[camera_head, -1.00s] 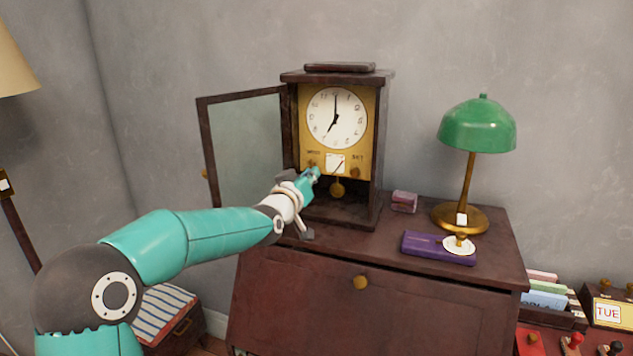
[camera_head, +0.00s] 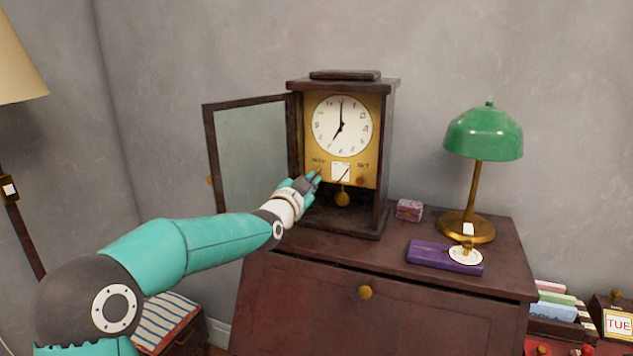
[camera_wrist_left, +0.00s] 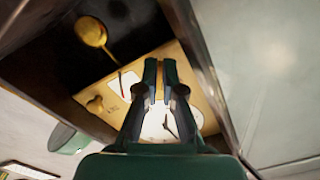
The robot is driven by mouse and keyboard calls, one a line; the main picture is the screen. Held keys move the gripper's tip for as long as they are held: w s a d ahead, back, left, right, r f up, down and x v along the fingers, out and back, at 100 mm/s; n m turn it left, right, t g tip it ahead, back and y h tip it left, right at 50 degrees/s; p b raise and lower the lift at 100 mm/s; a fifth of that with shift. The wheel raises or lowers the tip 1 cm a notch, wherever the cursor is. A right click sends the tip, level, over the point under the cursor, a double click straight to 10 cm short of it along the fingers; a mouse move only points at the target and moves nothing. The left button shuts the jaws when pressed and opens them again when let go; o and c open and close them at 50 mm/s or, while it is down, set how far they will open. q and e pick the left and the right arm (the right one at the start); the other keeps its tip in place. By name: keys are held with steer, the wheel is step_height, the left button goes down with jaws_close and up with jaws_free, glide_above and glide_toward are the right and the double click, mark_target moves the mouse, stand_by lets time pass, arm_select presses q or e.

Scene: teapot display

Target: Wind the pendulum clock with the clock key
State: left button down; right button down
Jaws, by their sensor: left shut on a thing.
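The pendulum clock (camera_head: 390,150) stands on the cabinet with its glass door (camera_head: 250,150) swung open to the left. Its dial (camera_head: 342,126) reads about seven. My left gripper (camera_head: 313,179) is at the lower left of the brass front, by the left winding spot. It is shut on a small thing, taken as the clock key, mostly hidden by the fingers. In the left wrist view the fingertips (camera_wrist_left: 160,66) are close together in front of the brass plate. The pendulum bob (camera_head: 342,199) hangs below, and a brass knob (camera_head: 363,181) sits at the right. My right gripper is not in view.
The open door stands close to my left wrist. The cabinet's front strip is clear.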

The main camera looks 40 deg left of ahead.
arm_select(q)
steer(key=shift+d+r+m, duration=0.1)
steer(key=shift+r+m, duration=0.3)
steer(key=shift+m, duration=0.3)
steer(key=c, duration=1.3)
jaws_free()
steer(key=shift+d, duration=0.1)
steer(key=shift+f, duration=0.2)
